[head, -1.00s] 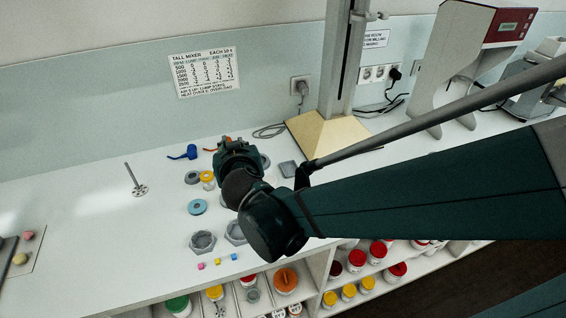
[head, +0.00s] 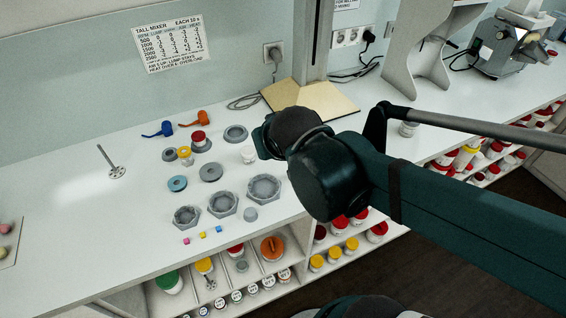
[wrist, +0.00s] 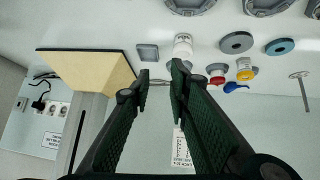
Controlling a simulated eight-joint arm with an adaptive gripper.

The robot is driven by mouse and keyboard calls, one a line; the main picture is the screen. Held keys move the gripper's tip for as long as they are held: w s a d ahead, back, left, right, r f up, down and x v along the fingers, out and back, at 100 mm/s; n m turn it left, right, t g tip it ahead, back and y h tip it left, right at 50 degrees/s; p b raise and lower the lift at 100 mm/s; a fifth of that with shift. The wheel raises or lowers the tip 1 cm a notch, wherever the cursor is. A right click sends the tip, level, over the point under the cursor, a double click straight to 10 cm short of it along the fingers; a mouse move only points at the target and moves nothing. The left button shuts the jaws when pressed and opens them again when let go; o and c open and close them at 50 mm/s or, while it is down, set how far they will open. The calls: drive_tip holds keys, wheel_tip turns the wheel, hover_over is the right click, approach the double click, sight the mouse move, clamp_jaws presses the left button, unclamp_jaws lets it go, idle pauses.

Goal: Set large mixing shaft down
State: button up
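A mixing shaft (head: 113,165) stands upright on the white counter at the left in the head view, its perforated disc flat on the surface. It also shows at the right edge of the wrist view (wrist: 302,90). Nothing touches it. My gripper (wrist: 159,76) is open, with a clear gap between its fingers and nothing held. In the head view it is mostly hidden behind my wrist, well to the right of the shaft.
A white jar (head: 248,153) stands close to my gripper. Grey hexagonal holders (head: 222,205), a blue ring (head: 177,184) and small jars lie between shaft and arm. The mixer stand's wooden base (head: 330,104) is behind. Counter around the shaft is clear.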

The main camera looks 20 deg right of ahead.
drive_tip(key=s+g+y, duration=0.1)
drive_tip(key=s, duration=0.7)
drive_tip(key=shift+s+f+n+g, duration=0.15)
drive_tip(key=shift+n+g, duration=0.15)
idle(0.9)
